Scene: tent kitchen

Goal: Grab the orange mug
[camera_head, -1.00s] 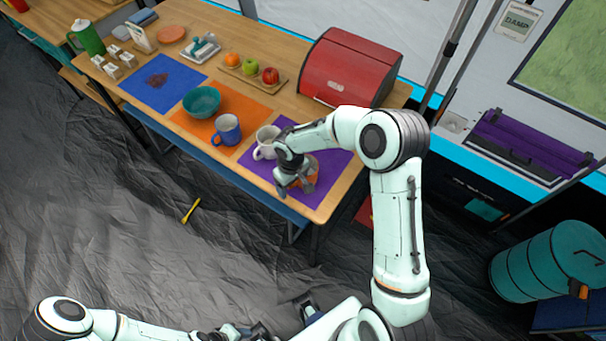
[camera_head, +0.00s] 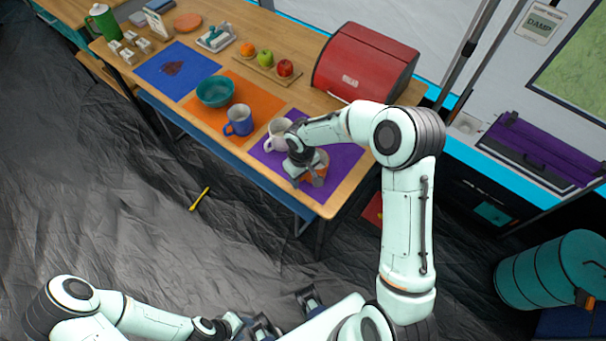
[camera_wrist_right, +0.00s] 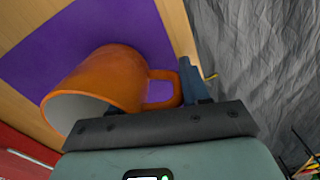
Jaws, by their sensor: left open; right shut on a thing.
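The orange mug (camera_wrist_right: 112,80) fills much of the right wrist view, over the purple mat (camera_wrist_right: 50,45), with its handle towards my gripper's blue-grey finger. In the head view the mug (camera_head: 318,161) is mostly hidden behind my right gripper. My right gripper (camera_head: 309,178) is shut on the orange mug at the purple mat, near the table's front edge; the finger (camera_wrist_right: 194,82) shows at the handle. I cannot tell whether the mug touches the mat. My left gripper (camera_head: 262,328) is open and empty, low in the head view, away from the table.
A white mug (camera_head: 278,135) stands just left of my right gripper, and a blue mug (camera_head: 239,120) and teal bowl (camera_head: 215,91) stand further left. A red bread box (camera_head: 362,62) stands behind. A yellow-handled tool (camera_head: 199,199) lies on the floor.

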